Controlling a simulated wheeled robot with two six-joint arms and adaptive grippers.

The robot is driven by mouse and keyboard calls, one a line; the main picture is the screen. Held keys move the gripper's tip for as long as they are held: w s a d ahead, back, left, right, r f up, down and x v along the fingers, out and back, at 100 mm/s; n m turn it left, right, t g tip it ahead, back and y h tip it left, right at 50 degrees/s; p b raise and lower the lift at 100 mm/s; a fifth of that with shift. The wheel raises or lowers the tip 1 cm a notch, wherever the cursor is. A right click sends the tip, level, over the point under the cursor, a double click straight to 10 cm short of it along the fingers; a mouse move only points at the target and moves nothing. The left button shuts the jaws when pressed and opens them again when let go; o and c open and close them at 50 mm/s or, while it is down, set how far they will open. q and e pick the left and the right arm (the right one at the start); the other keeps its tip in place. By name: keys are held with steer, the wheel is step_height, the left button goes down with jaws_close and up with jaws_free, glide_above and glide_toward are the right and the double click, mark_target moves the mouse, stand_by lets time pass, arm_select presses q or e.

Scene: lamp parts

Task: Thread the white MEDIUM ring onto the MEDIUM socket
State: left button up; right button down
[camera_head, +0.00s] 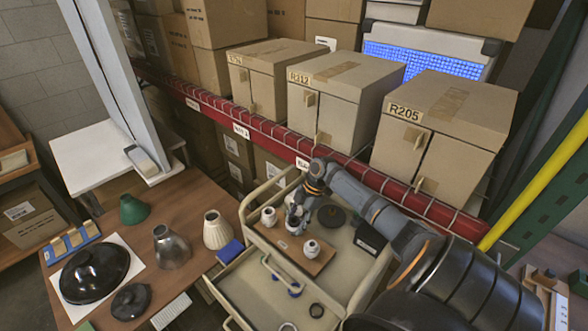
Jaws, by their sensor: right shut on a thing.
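A brown wooden board (318,263) on the cream cart carries white sockets in a row. One socket (268,216) stands at its left end and another (311,248) at its right end. My right gripper (294,219) is over the middle of the board, pointing down at the middle socket. It is shut on a small white thing that looks like the white medium ring; the fingers hide most of it. I cannot tell whether the ring is around the socket or above it. My left gripper is not in view.
A dark disc (332,216) and a black box (368,239) lie right of the board. Lampshades stand on the wooden table (190,212) at left. Cartons line the shelf behind.

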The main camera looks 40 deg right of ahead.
steer(key=shift+d, duration=0.25)
steer(key=shift+m, duration=0.3)
steer(key=m, duration=0.1)
steer(key=m+t, duration=0.1)
steer(key=shift+s+m+h, duration=0.25)
steer(key=shift+m+h, duration=0.15)
steer(key=m+t, duration=0.1)
steer(key=m, duration=0.1)
steer(key=shift+s+m+h, duration=0.1)
steer(key=shift+m+h, duration=0.2)
steer(key=shift+h, duration=0.1)
steer(key=shift+a+r+m, duration=0.1)
steer(key=shift+m, duration=0.5)
steer(key=m, duration=0.2)
steer(key=m+t+h, duration=0.1)
steer(key=shift+a+m+h, duration=0.3)
steer(key=shift+m, duration=0.1)
steer(key=m+h, duration=0.1)
steer(key=m, duration=0.2)
steer(key=shift+a+r, duration=0.1)
